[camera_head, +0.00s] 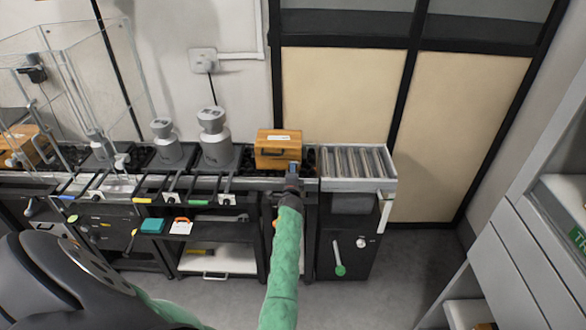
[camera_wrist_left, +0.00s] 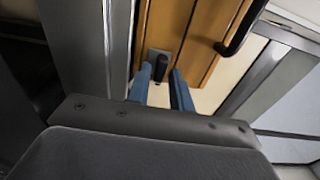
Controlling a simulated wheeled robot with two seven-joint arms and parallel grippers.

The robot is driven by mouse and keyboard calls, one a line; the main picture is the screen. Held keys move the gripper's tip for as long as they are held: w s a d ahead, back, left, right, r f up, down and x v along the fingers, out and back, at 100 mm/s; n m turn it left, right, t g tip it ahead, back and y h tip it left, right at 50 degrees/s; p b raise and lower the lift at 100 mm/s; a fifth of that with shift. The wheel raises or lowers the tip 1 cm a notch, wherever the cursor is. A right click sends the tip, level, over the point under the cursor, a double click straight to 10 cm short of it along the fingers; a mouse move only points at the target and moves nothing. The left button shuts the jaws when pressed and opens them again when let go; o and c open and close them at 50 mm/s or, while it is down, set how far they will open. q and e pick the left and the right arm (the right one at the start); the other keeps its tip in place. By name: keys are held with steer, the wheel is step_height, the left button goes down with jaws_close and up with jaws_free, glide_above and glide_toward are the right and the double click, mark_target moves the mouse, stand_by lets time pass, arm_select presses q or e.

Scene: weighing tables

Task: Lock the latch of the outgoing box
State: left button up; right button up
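A wooden box (camera_head: 270,155) with a white label and a dark handle stands at the back of the bench, left of the roller conveyor. My left gripper (camera_head: 293,172) is in front of its right side. In the left wrist view the box's wooden face (camera_wrist_left: 205,35) fills the upper middle. A small black latch (camera_wrist_left: 160,66) on a grey plate shows on it. The two blue fingertips of my left gripper (camera_wrist_left: 162,82) are apart, one on either side of the latch's lower end. I cannot tell whether they touch it. My right gripper is not in view.
The roller conveyor (camera_head: 350,161) lies right of the box. Two grey metal weights (camera_head: 216,140) stand to its left. A second wooden box (camera_head: 28,150) is at the far left near a clear enclosure. A teal block (camera_head: 152,226) lies on a lower shelf. The floor at right is clear.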

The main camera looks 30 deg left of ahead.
arm_select(q)
steer(key=shift+x, duration=0.9)
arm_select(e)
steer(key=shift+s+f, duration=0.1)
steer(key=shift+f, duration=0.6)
arm_select(q)
steer(key=shift+c, duration=0.4)
jaws_close()
